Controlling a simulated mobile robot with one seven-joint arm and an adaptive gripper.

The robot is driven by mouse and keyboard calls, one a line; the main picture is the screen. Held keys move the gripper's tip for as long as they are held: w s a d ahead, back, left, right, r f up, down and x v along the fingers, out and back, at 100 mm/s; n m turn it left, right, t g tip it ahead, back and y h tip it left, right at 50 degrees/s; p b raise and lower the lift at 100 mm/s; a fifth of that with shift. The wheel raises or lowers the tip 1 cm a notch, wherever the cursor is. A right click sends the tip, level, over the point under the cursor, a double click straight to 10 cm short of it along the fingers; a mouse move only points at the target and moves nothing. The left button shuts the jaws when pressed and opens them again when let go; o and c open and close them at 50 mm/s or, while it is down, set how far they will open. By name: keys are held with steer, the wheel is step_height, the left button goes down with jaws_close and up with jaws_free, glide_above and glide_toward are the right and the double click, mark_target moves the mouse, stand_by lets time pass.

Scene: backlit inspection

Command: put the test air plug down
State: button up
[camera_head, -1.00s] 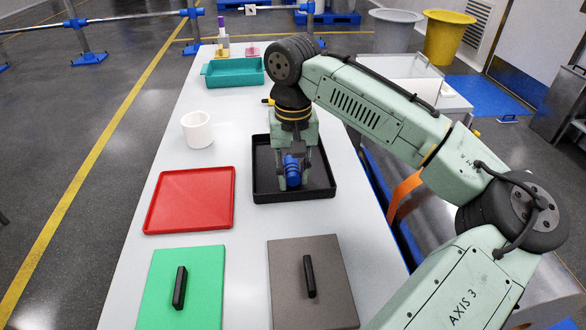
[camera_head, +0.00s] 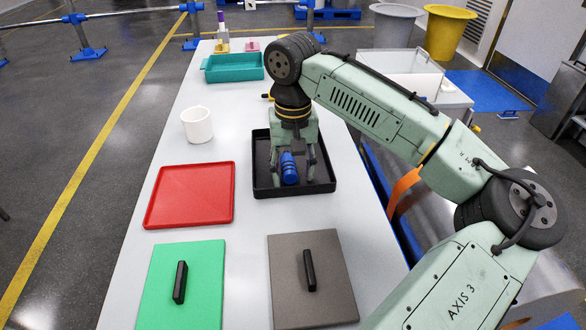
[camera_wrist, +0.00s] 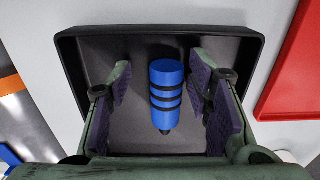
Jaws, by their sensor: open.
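The test air plug is a blue cylinder (camera_wrist: 166,92) with black bands. It lies in the black tray (camera_head: 262,190), and in the wrist view it sits between my fingers with a gap on each side. The plug also shows in the head view (camera_head: 289,169). My gripper (camera_wrist: 166,95) is open, its dark purple pads apart and not touching the plug. In the head view my gripper (camera_head: 291,172) is above the tray, with a finger on each side of the plug.
A red tray (camera_head: 190,195) lies left of the black tray. A white mug (camera_head: 197,125) and a teal bin (camera_head: 233,68) stand further back. A green board (camera_head: 208,285) and a grey board (camera_head: 335,280), each with a black handle, lie in front. White table shows between them.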

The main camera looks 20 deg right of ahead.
steer(key=shift+r, duration=0.15)
step_height(320, 180, up, 12)
steer(key=shift+b, duration=0.4)
stand_by(0.3)
